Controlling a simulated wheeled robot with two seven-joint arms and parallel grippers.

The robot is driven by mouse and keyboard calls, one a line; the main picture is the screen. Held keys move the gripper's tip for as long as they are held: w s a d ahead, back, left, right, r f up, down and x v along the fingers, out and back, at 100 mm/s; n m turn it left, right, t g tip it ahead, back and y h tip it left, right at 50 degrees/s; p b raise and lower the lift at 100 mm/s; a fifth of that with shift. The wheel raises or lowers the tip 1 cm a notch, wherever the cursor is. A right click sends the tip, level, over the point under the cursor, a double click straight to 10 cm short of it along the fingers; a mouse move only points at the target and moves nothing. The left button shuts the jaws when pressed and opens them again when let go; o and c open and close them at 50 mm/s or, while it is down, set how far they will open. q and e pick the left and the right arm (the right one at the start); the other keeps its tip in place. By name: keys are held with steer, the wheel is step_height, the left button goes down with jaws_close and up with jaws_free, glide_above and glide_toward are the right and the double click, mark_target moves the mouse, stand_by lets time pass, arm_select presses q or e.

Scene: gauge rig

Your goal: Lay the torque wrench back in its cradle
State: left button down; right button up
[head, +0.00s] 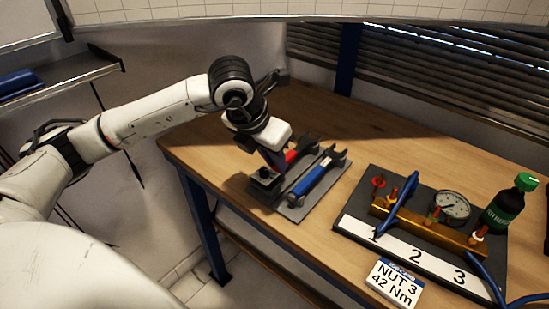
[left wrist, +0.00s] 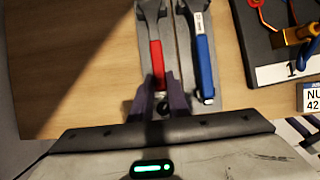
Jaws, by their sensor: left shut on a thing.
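A red-handled wrench (left wrist: 156,62) lies along the left side of a grey cradle tray (head: 296,213). It shows partly in the head view (head: 292,156), behind my gripper. A blue-handled wrench (head: 312,180) lies beside it in the tray, roughly parallel, and also shows in the left wrist view (left wrist: 204,62). I cannot tell for sure which one is the torque wrench. My left gripper (left wrist: 161,102) is shut on the red handle near its end, pointing down; in the head view it is over the tray's left side (head: 273,160). Whether the red wrench is fully seated is hidden.
To the right, a dark board holds a brass bar (head: 428,222), a round gauge (head: 451,207) and a blue lever (head: 402,200). A green-capped bottle (head: 503,208) stands behind right. A sign (head: 394,284) reads "NUT 3 42 Nm". The wooden table (head: 360,125) is clear behind the tray.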

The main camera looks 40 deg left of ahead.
arm_select(q)
steer(key=shift+f, duration=0.2)
arm_select(e)
steer(key=shift+f, duration=0.3)
arm_select(q)
steer(key=c, duration=1.6)
jaws_free()
